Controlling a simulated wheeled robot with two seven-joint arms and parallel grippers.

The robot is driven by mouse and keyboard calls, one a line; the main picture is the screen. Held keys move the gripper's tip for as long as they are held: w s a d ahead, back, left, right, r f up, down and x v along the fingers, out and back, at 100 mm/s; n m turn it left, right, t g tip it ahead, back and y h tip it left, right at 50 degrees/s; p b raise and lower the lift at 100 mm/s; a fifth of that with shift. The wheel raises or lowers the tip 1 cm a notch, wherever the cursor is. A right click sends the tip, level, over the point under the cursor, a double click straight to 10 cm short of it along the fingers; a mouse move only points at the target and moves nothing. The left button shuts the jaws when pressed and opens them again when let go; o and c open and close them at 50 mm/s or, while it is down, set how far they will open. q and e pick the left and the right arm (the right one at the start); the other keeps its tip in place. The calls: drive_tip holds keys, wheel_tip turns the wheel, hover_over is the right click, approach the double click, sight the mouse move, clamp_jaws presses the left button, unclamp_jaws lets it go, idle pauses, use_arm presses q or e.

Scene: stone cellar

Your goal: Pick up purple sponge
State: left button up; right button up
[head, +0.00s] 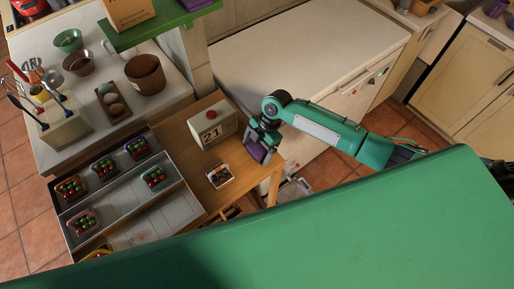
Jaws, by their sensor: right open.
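The purple sponge (256,153) is at the right end of the small wooden table, beside the white box marked 21. My right gripper (262,144) is over it with the jaws open, and the fingers partly cover the sponge. I cannot tell whether the fingers touch it. My left gripper is not in view.
The box marked 21 (212,122) stands close left of my right gripper. A small tray of dark items (220,175) lies on the wooden table (193,160). A metal rack (110,195) with several fruit punnets is at left. A green shelf (150,28) hangs above.

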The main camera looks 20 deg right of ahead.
sight(257, 148)
drive_tip(key=c, duration=1.1)
drive_tip(key=shift+r, duration=0.15)
drive_tip(key=shift+r+b, duration=0.35)
drive_tip(key=shift+r, duration=0.25)
wheel_tip(257, 148, up, 19)
drive_tip(key=b, duration=0.4)
drive_tip(key=shift+f, duration=0.2)
drive_tip(key=shift+o, duration=0.9)
drive_tip(key=shift+c, duration=0.2)
